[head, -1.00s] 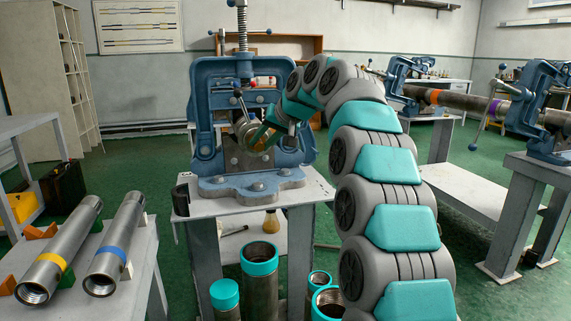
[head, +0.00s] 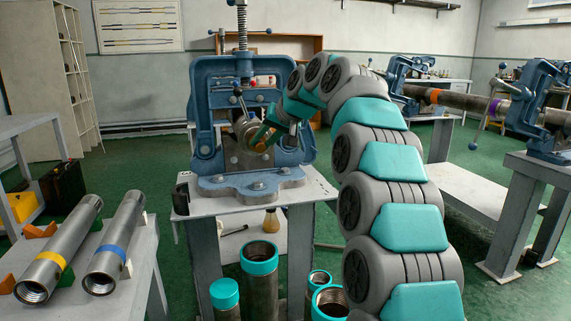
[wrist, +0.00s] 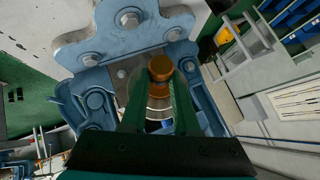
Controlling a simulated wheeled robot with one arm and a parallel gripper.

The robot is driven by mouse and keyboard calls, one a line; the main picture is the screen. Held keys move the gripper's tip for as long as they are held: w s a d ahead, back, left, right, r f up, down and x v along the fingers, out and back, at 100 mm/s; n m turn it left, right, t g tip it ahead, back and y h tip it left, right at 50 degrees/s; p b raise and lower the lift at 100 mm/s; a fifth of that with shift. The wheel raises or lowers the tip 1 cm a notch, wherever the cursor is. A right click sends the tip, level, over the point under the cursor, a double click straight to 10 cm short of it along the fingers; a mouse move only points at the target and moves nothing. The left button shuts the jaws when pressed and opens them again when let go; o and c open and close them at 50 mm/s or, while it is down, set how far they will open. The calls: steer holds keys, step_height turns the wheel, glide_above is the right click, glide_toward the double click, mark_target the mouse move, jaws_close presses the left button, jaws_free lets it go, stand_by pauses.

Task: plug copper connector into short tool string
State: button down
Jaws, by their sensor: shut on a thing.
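The copper connector (wrist: 160,67) is a small orange-brown round piece at the tips of my gripper (wrist: 160,82) in the wrist view. The gripper's green fingers are shut on it. In the head view my gripper (head: 268,139) and the connector (head: 261,147) are in front of the blue vise (head: 204,110). The short tool string (head: 243,129) shows as a round metal end in the vise jaws, just left of the connector. It also shows between the fingers in the wrist view (wrist: 158,106). I cannot tell whether connector and string touch.
The vise stands on a grey table (head: 224,207). Two steel pipes with a yellow band (head: 62,245) and a blue band (head: 118,240) lie at left. Teal-topped tubes (head: 260,268) stand below the table. Other vises (head: 543,105) hold a long pipe at right.

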steer(key=shift+w+a+r+p, duration=0.1)
steer(key=shift+w+a+p, duration=0.1)
steer(key=shift+w+p, duration=0.5)
stand_by(1.3)
steer(key=shift+w, duration=0.1)
steer(key=c, duration=0.5)
jaws_free()
steer(key=shift+d, duration=0.1)
steer(key=shift+d+r, duration=0.1)
steer(key=shift+d, duration=0.05)
steer(key=s+f+v, duration=0.1)
steer(key=v, duration=0.7)
steer(key=s+d+f+g+h, duration=0.2)
steer(key=s+d+f, duration=0.3)
steer(key=s+f, duration=0.6)
steer(key=s+d+f+m+g+h, duration=0.1)
steer(key=s+d+f+g, duration=0.3)
steer(key=s+f, duration=0.7)
steer(key=s+d+f+g+h, duration=0.2)
steer(key=s+d+f, duration=0.5)
steer(key=s, duration=2.1)
steer(key=shift+s+d+f+m+g+h+b, duration=0.15)
steer(key=shift+f+h, duration=0.1)
steer(key=shift+f, duration=0.55)
steer(key=shift+s+d+f+m+g+h+b, duration=0.1)
steer(key=shift+f+h, duration=0.2)
steer(key=shift+f, duration=0.55)
steer(key=shift+s+d+f+m+g+h+b, duration=0.15)
steer(key=shift+f+h, duration=0.1)
steer(key=shift+f, duration=0.55)
